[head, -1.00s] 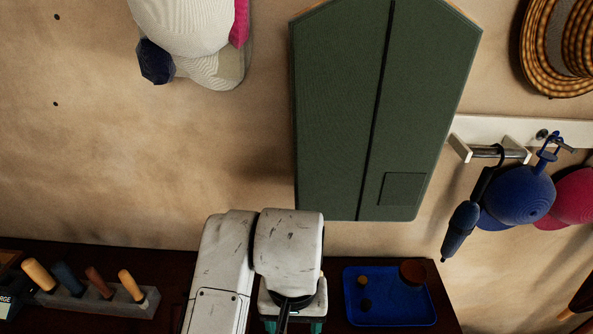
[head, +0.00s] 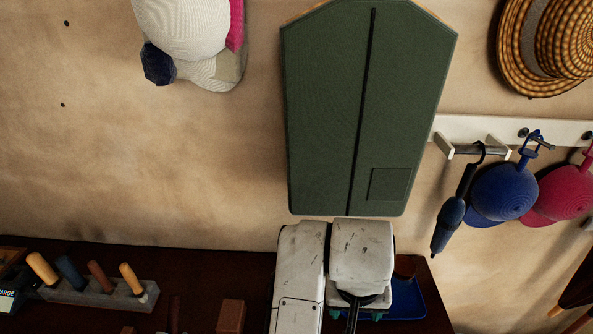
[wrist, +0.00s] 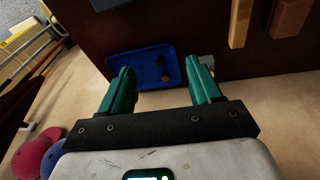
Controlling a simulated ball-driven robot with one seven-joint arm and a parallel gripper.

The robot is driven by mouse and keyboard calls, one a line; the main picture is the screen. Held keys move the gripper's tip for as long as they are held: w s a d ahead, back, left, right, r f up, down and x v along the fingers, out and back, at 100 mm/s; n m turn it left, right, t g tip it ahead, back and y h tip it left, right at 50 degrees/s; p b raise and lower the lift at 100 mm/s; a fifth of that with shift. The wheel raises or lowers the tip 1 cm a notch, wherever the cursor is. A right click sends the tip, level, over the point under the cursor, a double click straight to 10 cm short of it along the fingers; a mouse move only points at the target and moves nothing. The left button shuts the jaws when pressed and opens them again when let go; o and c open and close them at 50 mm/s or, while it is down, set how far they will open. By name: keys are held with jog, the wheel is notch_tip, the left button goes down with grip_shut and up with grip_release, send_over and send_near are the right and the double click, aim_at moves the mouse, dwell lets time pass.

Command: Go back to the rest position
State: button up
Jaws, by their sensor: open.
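My gripper (head: 356,314) is low in the head view, mostly hidden behind my own white arm links, with only bits of teal finger showing. In the wrist view my gripper (wrist: 161,78) is open, its two teal fingers apart with nothing between them. A tall dark green panel (head: 330,110) with a dark vertical seam and a small square patch hangs on the wall above my arm. My arm's top overlaps the area just below the panel's lower edge; I cannot tell if they are close in depth.
A blue tray (head: 408,303) with small items lies on the dark tabletop (head: 200,275), partly behind my arm. A rack with several handles (head: 98,291) stands left, a reddish-brown block (head: 231,316) nearer. Caps (head: 503,190) hang from a white rail at right.

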jog(key=d+f+t+h, duration=0.1)
jog(key=d+f+h, duration=0.15)
jog(key=d, duration=1.25)
jog(key=s+d+f, duration=0.5)
jog(key=s+d, duration=0.1)
jog(key=s, duration=0.2)
jog(key=s+a+f+g+y, duration=0.1)
jog(key=s+a+f+y, duration=0.1)
jog(key=s+f, duration=0.5)
jog(key=s+a+f+g+y, duration=0.1)
jog(key=s+a+f+y, duration=0.1)
jog(key=s, duration=0.8)
notch_tip(320, 180, down, 10)
jog(key=n+b, duration=0.1)
jog(key=b, duration=0.9)
jog(key=shift+w, duration=0.25)
